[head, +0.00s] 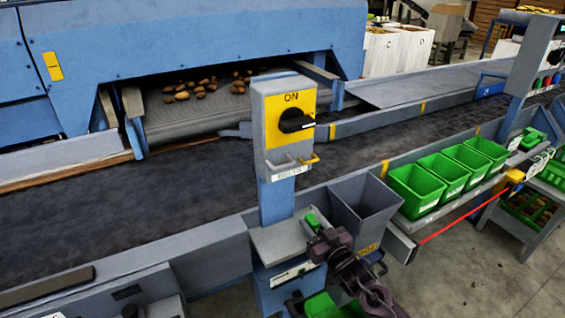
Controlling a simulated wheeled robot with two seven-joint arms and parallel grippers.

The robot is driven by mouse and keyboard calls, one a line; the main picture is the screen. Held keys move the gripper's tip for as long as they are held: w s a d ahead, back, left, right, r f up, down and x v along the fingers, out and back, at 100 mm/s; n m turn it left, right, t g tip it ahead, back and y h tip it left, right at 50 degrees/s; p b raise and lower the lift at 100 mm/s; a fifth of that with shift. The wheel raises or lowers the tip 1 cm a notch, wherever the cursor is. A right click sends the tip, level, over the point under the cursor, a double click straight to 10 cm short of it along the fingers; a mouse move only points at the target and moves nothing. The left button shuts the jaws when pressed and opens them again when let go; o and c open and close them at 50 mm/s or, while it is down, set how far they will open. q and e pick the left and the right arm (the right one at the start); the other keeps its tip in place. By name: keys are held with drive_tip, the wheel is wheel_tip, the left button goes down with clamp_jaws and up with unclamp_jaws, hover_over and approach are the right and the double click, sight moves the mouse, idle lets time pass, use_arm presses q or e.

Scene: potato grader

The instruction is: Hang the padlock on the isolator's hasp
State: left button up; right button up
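The isolator (285,125) is a grey box with a yellow plate marked ON and a black rotary switch, on a blue post. Below the switch, a grey bar and a yellow loop, which look like the hasp (306,161), stick out over a white label. My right gripper (325,240), dark and seen from above, is low in front of the post, over the right side of a small grey shelf. A small green item (313,222), possibly the padlock, shows just beyond its fingers. I cannot tell whether they touch it. My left gripper is not in view.
A grey open bin (363,212) stands right of the post, close to my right gripper. Several green bins (415,187) line the conveyor's near edge. A dark conveyor belt (120,205) runs behind the post. A red bar (465,217) spans the right aisle.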

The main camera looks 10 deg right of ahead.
sight(316, 222)
drive_tip(key=c, duration=0.4)
drive_tip(key=shift+r+p, duration=1)
drive_tip(key=shift+r, duration=0.1)
drive_tip(key=shift+c, duration=0.3)
drive_tip(key=shift+s, duration=0.1)
drive_tip(key=shift+p+v, duration=1.05)
drive_tip(key=shift+v, duration=0.35)
drive_tip(key=p+v, duration=0.3)
drive_tip(key=v, duration=0.3)
drive_tip(key=shift+r, duration=0.1)
